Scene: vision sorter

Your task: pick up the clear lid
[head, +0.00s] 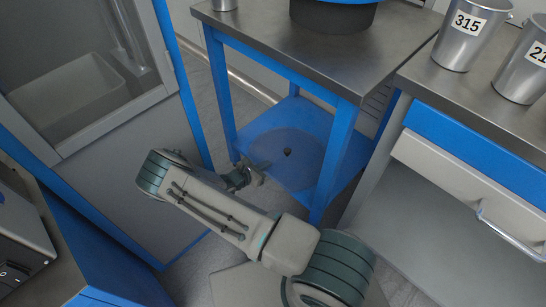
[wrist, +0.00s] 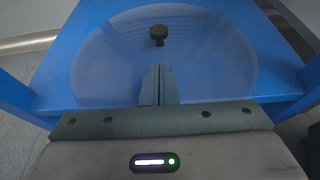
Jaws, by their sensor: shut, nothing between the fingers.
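The clear lid (head: 268,153) lies on the blue lower shelf of the small metal-topped table. It is a round, see-through disc with a dark knob in its middle. The lid also shows in the wrist view (wrist: 105,60), its dark knob (wrist: 158,34) beyond my fingertips. My gripper (wrist: 158,70) is shut and empty, with its fingers together over the near part of the lid, short of the knob. In the head view my gripper (head: 255,172) is at the lid's left edge, partly hidden by my own arm. I cannot tell whether the fingers touch the lid.
The blue shelf (head: 262,118) sits between blue table legs (head: 337,150), under the metal tabletop (head: 290,45). A dark round vessel (head: 333,15) stands on top. Metal buckets (head: 468,35) stand on the right counter, above a drawer (head: 470,185). A cabinet (head: 130,170) stands at left.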

